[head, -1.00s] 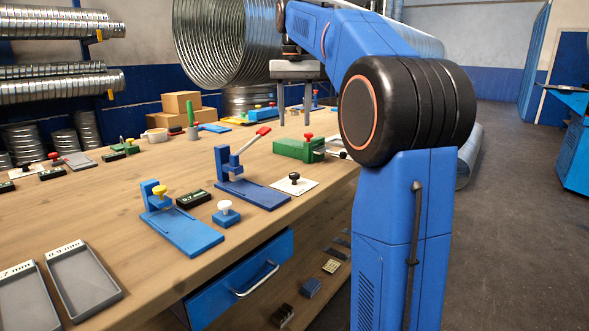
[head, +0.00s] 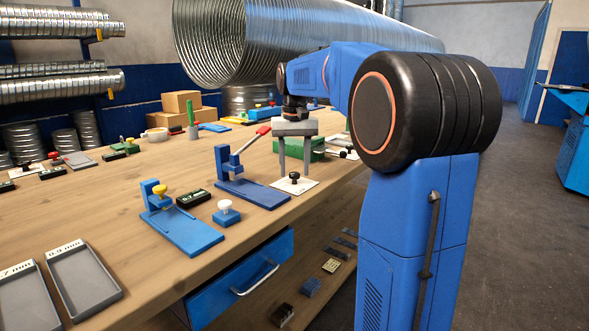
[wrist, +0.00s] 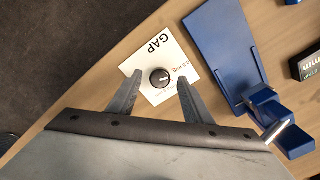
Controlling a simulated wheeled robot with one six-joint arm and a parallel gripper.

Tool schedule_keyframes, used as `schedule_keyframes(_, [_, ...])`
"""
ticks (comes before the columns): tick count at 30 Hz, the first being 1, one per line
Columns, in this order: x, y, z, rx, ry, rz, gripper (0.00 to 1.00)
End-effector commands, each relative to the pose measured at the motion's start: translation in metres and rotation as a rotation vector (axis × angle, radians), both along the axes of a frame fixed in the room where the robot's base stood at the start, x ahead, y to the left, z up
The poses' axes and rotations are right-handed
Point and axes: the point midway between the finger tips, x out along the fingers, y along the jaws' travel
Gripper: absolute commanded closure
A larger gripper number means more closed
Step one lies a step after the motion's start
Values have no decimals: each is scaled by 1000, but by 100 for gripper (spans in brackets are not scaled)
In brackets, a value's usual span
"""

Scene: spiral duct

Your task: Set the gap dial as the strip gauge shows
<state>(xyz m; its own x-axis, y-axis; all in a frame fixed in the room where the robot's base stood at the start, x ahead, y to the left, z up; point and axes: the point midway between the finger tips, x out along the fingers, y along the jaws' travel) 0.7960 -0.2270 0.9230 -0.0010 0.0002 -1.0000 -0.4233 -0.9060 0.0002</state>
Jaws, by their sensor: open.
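The gap dial (head: 294,185) is a white card with a black round knob on the bench, near the right edge. The wrist view shows its plate (wrist: 152,55), marked GAP with smaller print, and its knob (wrist: 160,78) with a light pointer mark. My gripper (head: 294,165) is open above the dial, fingers pointing down. In the wrist view its fingertips (wrist: 160,77) lie on either side of the knob, with nothing held. A black readout box (head: 193,198), possibly the strip gauge's display, stands by a blue stand with a yellow knob (head: 160,191). Its digits are too small to read surely.
A blue lever press (head: 250,191) stands just left of the dial. A blue block with a white knob (head: 226,213) is nearer. A green box (head: 305,148) stands behind my gripper. Grey trays (head: 85,283) lie at front left; a large spiral duct (head: 215,45) is behind.

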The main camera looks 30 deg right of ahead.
Motion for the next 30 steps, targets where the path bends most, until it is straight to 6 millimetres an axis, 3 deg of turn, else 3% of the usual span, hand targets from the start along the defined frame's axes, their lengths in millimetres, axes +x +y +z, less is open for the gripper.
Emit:
schedule_keyframes(11, [0, 0, -6, 0, -1, 0, 55])
schedule_keyframes(12, [0, 0, -6, 0, -1, 0, 57])
schedule_keyframes(17, [0, 0, -6, 0, -1, 0, 95])
schedule_keyframes(30, [0, 0, -6, 0, -1, -74, 95])
